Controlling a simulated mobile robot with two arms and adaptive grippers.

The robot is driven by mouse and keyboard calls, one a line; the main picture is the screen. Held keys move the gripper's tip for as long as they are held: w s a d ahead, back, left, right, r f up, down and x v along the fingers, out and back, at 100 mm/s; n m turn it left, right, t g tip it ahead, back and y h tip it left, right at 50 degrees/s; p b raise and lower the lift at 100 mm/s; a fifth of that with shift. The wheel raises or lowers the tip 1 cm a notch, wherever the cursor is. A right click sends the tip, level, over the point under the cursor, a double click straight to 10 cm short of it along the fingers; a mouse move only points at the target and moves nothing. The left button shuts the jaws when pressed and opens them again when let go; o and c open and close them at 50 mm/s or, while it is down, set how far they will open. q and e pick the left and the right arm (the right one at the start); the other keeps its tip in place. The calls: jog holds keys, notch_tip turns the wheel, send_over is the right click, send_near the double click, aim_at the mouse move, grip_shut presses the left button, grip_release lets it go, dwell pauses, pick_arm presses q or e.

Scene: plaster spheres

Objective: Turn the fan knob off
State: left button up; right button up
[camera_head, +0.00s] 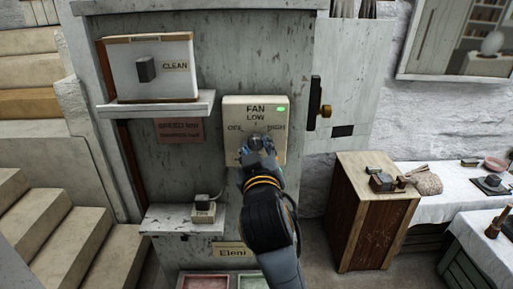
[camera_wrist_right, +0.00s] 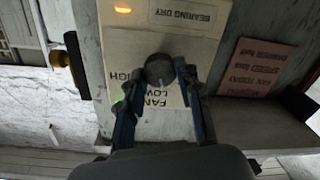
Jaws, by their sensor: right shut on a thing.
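The cream fan panel (camera_head: 235,106) is fixed to the grey wooden board and reads FAN, LOW, OFF and HIGH, with a green light at its upper right. It shows upside down in the right wrist view (camera_wrist_right: 190,25). The fan knob (camera_wrist_right: 159,69) is round and dark, at the panel's middle. My right gripper (camera_head: 256,146) reaches up to it from below; in the wrist view its fingers (camera_wrist_right: 159,82) are on either side of the knob, shut on it. The gripper hides most of the knob in the head view, and I cannot tell where it points. My left gripper is not in view.
A small box (camera_head: 203,210) sits on a lower shelf. A dark handle (camera_head: 315,103) is right of the panel. A wooden cabinet (camera_head: 365,215) and cloth-covered tables are at right, stone steps at left.

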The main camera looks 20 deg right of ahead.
jog(key=n, duration=0.4)
jog(key=shift+r, duration=0.1)
jog(key=n, duration=0.4)
jog(key=shift+n, duration=0.3)
dwell(0.4)
jog(key=o, duration=0.9)
jog(key=shift+c, duration=0.2)
jog(key=o, duration=0.3)
jog(key=shift+w, duration=0.1)
jog(key=shift+w+d, duration=0.1)
jog(key=shift+w, duration=0.05)
